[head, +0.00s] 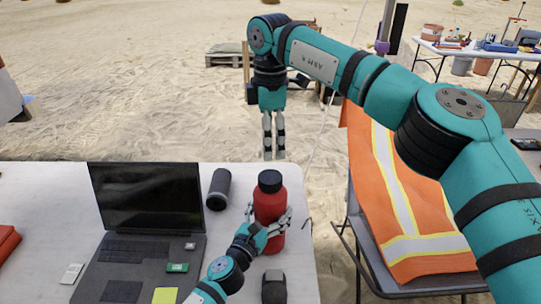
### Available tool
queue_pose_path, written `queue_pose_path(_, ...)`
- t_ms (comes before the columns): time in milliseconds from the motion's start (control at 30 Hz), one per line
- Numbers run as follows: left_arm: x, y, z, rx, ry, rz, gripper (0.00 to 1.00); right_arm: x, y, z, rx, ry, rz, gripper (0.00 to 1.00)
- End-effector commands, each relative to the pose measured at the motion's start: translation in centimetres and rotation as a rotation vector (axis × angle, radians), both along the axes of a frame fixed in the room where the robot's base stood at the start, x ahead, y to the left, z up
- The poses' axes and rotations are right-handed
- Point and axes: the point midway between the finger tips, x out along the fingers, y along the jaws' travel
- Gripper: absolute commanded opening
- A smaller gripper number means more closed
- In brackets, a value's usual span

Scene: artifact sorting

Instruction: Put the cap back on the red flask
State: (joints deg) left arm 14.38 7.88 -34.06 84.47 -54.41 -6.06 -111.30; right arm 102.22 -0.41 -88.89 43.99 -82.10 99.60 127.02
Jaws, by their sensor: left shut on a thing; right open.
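The red flask (270,203) stands upright near the right edge of the white table. A black cap (270,181) sits on top of it and looks upright; I cannot tell whether it is screwed tight. My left gripper (268,222) is shut around the flask's middle, with fingers on both sides, and hides part of its lower body. My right gripper (273,149) is open and empty, fingers pointing down, just above the cap in the picture and apart from it.
A laptop (146,198) stands open on the white table (40,190). A dark cylinder (219,189) is left of the flask, and a small black object (273,287) is in front. An orange vest (410,215) hangs over a chair at right. Sand lies beyond.

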Motion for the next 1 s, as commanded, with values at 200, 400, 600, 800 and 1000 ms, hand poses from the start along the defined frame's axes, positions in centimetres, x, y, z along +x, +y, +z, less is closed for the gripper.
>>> queue_pose_path(200, 0.0, 0.0, -0.1, 0.000, 0.001, 0.000, 0.00, 0.0, 0.0, 1.5, 0.001, 0.000, 0.000, 0.81)
queue_pose_path(400, 0.0, 0.0, -0.1, 0.000, 0.001, 0.000, 0.00, 0.0, 0.0, 1.5, 0.000, 0.001, 0.000, 0.81)
queue_pose_path(600, 0.0, 0.0, -0.1, 0.000, 0.001, 0.000, 1.00, 0.0, 0.0, 1.5, 0.000, 0.000, 0.000, 0.81)
queue_pose_path(800, 0.0, 0.0, 0.0, 0.000, 0.001, 0.000, 1.00, 0.0, 0.0, 1.5, 0.000, 0.000, 0.000, 0.81)
queue_pose_path(1000, -1.1, 0.6, -0.1, 0.003, 0.001, 0.000, 1.00, 0.0, 0.0, 1.5, 0.000, 0.000, 0.000, 0.81)
